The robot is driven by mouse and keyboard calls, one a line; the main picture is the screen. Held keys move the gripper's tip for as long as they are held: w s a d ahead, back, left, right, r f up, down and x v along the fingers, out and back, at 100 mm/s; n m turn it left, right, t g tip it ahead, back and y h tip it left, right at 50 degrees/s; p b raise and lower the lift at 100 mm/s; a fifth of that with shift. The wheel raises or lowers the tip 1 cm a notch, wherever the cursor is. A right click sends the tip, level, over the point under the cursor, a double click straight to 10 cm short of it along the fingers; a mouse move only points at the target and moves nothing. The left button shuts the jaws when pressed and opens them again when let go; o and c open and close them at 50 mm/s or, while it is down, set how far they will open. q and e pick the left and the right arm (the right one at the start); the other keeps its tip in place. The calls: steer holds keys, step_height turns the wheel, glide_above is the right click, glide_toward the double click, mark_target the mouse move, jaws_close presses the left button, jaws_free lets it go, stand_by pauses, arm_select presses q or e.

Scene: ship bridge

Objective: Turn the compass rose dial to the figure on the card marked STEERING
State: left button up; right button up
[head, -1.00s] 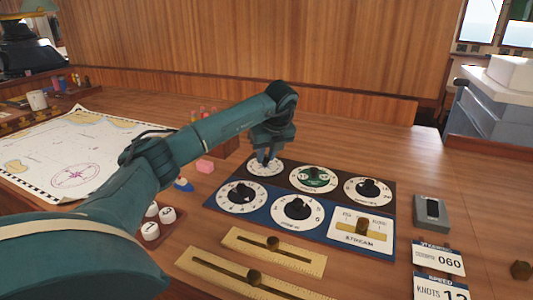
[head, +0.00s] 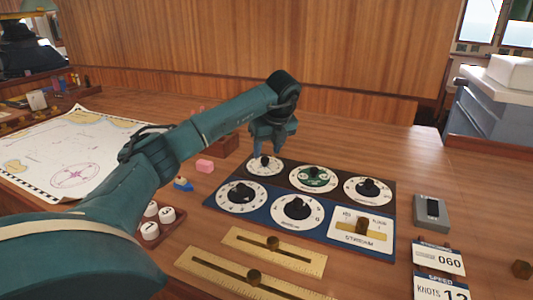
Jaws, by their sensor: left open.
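The panel holds several white dials with black knobs. Their labels are too small to read, so I cannot tell for sure which is the compass rose dial. The back-left dial (head: 254,170) is partly covered by my left gripper (head: 266,152), which is open just above and around its knob; I cannot tell if it touches. The back-middle dial (head: 314,179) has a green centre. A card (head: 437,259) at the right shows 060; its heading is too blurred to read for certain. My right gripper is not in view.
A second card (head: 440,289) reads SPEED, KNOTS 12, cut off by the lower edge. Brass sliders (head: 290,259) lie in front of the panel. A grey switch box (head: 430,211) stands at its right. A chart (head: 70,160) covers the left. Bare desk lies behind the panel.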

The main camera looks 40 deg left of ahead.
arm_select(q)
steer(key=v, duration=1.1)
steer(key=shift+f, duration=0.1)
